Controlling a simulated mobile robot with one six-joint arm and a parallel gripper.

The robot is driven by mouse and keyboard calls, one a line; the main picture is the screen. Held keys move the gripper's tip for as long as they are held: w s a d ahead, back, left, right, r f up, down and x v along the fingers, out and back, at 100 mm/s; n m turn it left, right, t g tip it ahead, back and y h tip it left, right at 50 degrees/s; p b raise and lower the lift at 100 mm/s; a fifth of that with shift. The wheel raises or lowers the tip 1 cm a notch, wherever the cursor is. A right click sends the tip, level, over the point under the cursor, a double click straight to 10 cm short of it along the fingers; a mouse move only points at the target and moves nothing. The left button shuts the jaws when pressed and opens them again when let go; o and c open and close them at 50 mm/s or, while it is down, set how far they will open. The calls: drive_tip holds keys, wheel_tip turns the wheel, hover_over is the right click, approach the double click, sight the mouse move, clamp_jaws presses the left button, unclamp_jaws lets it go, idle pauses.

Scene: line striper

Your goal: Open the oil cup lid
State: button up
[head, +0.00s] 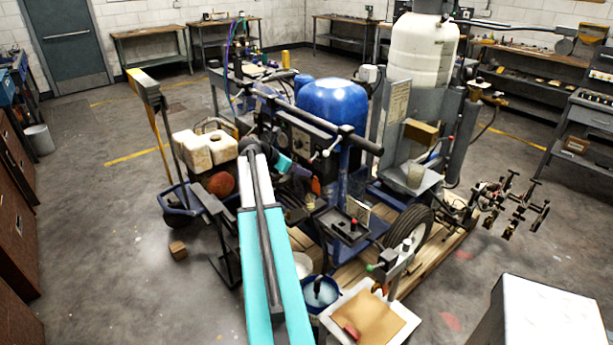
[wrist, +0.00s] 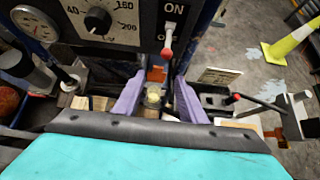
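My gripper (wrist: 160,80) shows two purple fingers standing apart in the wrist view, with nothing clearly held between them. A small pale yellow round piece (wrist: 152,97) shows in the gap, lower than the fingertips in the picture. It may be the oil cup or its lid, but it is too small to tell. An orange part (wrist: 156,74) shows just beyond the fingertips. In the head view my gripper (head: 298,169) is partly hidden by my turquoise arm, beside the machine's control panel. An orange part (head: 316,186) is close to its right. I cannot make out the lid's hinge or state.
A panel with a dial (wrist: 97,20) and a red-tipped switch lever (wrist: 167,54) stands close above the fingers. A black lever (wrist: 262,103) is to the right. The blue tank (head: 332,103) rises behind. Open floor (head: 120,270) lies left of the machine.

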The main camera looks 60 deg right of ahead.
drive_tip(key=shift+b+v, duration=0.45)
drive_tip(key=shift+v, duration=1.75)
drive_tip(key=shift+s, duration=0.1)
drive_tip(key=shift+f, duration=0.2)
drive_tip(key=c, duration=0.9)
drive_tip(key=shift+a+f+b, duration=0.15)
drive_tip(key=shift+a+b, duration=0.05)
drive_tip(key=shift+b, duration=0.45)
clamp_jaws()
drive_tip(key=shift+w+a+f+b, duration=0.3)
drive_tip(key=shift+w+a+b, duration=0.3)
drive_tip(key=shift+b, duration=0.55)
drive_tip(key=shift+w+a+f+b, duration=0.35)
drive_tip(key=shift+a+b, duration=0.35)
drive_tip(key=shift+b, duration=0.4)
